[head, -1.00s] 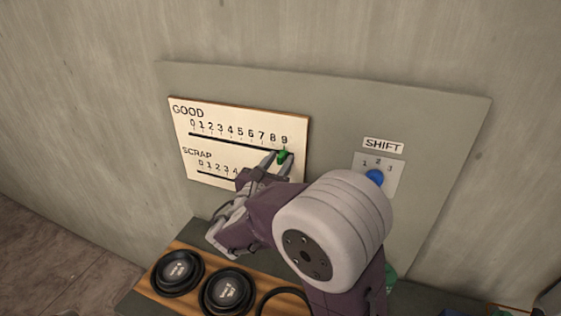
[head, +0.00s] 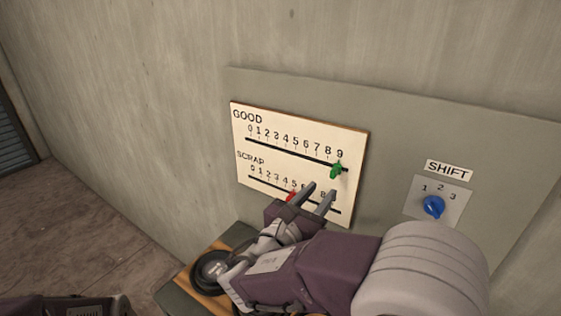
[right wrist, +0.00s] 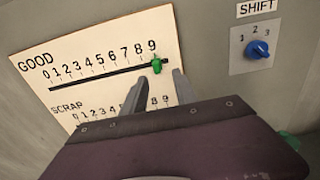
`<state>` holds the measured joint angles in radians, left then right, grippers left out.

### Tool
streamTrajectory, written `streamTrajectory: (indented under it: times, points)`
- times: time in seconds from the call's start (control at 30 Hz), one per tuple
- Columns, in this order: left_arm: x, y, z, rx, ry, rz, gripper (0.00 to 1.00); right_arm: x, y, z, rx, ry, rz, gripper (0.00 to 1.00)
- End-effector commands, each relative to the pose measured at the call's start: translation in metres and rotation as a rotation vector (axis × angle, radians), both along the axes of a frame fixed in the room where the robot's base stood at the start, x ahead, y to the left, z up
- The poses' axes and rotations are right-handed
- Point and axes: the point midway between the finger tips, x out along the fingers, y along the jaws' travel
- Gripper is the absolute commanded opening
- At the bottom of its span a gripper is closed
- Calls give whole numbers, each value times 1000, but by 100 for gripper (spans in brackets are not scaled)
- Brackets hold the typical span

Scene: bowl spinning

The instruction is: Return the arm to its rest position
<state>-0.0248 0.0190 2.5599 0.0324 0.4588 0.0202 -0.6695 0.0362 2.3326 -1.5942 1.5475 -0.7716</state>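My right gripper (head: 319,190) is in front of the lower part of the white counter board (head: 262,122). Its two fingers are apart with nothing between them; they also show in the right wrist view (right wrist: 159,82). The green slider (head: 336,171) is at 9 on the GOOD scale, clear of the fingers, and shows in the right wrist view (right wrist: 157,65). A red slider (head: 291,196) shows on the SCRAP scale near 5 or 6, partly hidden by my gripper. A purple part of my own body shows at the bottom left; no left fingers are visible.
The blue SHIFT knob (head: 433,207) is on the grey wall panel (head: 400,130), right of the board. A wooden strip with black round pieces (head: 208,270) lies below, partly covered by my right arm. Open floor is at the left.

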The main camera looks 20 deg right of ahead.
Motion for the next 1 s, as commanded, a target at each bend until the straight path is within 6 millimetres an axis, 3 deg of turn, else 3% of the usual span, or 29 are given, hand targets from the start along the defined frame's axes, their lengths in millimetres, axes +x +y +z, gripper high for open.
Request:
streamTrajectory:
  times: [0.1,0.17,0.2,0.27,0.3,0.37,0.47,0.53,0.6,0.7,0.77,0.87,1.0]
  points:
    - [0,0,0,0,0,0,36,-2,-17,0,0,0,-47,35]
    - [0,0,0,0,0,0,36,-9,-47,-1,0,2,-135,35]
    - [0,0,0,0,0,0,36,-21,-72,-8,12,22,-222,35]
    - [0,0,0,0,0,0,36,-49,-106,-37,98,87,-369,35]
    - [0,0,0,0,0,0,36,-72,-122,-64,195,123,-467,35]
    - [0,0,0,0,0,0,36,-107,-133,-108,377,147,-613,35]
    - [0,0,0,0,0,0,36,-161,-116,-182,751,91,-879,35]
    - [0,0,0,0,0,0,36,-185,-78,-228,1046,-37,-1091,35]
    - [0,0,0,0,0,0,36,-186,-33,-258,1319,-225,-1292,35]
    - [0,0,0,0,0,0,36,-162,18,-277,1600,-500,-1498,35]
    - [0,0,0,0,0,0,36,-145,35,-280,1713,-654,-1585,35]
    - [0,0,0,0,0,0,36,-123,44,-279,1815,-824,-1647,35]
    - [0,0,0,0,0,0,36,-121,44,-279,1818,-854,-1659,35]
